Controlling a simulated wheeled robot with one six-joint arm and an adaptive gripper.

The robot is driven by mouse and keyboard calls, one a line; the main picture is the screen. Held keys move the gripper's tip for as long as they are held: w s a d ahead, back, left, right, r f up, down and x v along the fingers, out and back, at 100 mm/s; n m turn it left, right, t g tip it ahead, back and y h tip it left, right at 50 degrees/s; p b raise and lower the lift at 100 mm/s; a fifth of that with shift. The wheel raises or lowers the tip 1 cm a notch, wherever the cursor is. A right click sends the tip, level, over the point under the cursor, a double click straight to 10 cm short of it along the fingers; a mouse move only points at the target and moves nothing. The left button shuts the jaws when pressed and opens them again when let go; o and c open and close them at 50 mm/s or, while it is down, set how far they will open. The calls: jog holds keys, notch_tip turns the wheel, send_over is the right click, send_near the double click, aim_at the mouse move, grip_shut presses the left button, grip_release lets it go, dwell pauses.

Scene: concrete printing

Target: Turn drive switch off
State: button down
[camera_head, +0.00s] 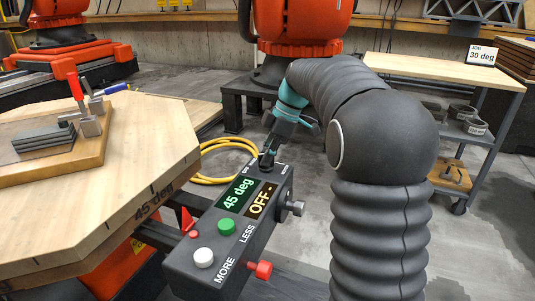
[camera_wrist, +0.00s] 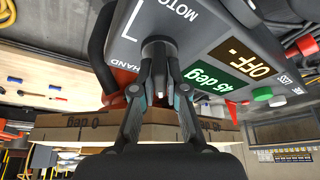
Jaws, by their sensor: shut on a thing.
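The dark grey control box (camera_head: 238,240) stands in the middle of the head view. Its green display reads "45 deg" and its amber display reads "OFF -". The drive switch (camera_wrist: 158,46), a dark knob on the box face, sits between the labels "MOTOR" and "HAND" in the wrist view. My gripper (camera_wrist: 160,62) is shut on this switch, with a finger on each side. In the head view my gripper (camera_head: 268,156) reaches down to the far end of the box, and the switch is mostly hidden there.
The box has a white button (camera_head: 203,257), a green button (camera_head: 226,226), a red side knob (camera_head: 262,269) and a grey side knob (camera_head: 291,208). A wooden turntable (camera_head: 160,140) marked "45 deg" is close on the left. A cart (camera_head: 440,72) with a "30 deg" job sign stands right.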

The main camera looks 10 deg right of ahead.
jog(key=shift+f, duration=0.1)
dwell(0.4)
jog(key=c, duration=1.2)
grip_release()
jog(key=shift+r, duration=0.2)
jog(key=v, duration=1.1)
jog(key=shift+r, duration=0.35)
jog(key=shift+d, duration=0.1)
